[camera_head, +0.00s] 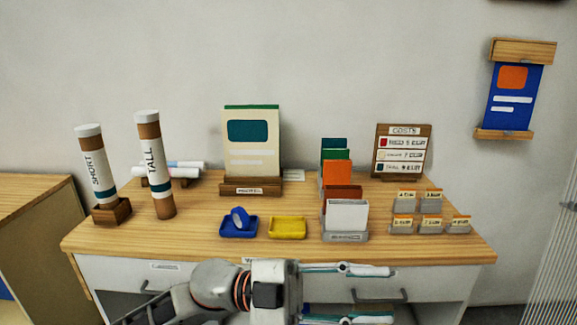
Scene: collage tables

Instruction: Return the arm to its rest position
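My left gripper (388,293) is at the bottom of the head view, in front of the table's drawer front. Its arm comes in from the lower left and the fingers point right. The two fingers are well apart, with nothing visible held between them. The lower finger is partly cut off by the frame edge. My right gripper is not in view.
Behind my gripper stands a wooden table (180,240). It bears a SHORT tube (97,170), a TALL tube (155,165), a poster stand (252,145), a blue tray (238,233), a yellow tray (287,228), a card rack (346,215) and a COSTS board (402,150).

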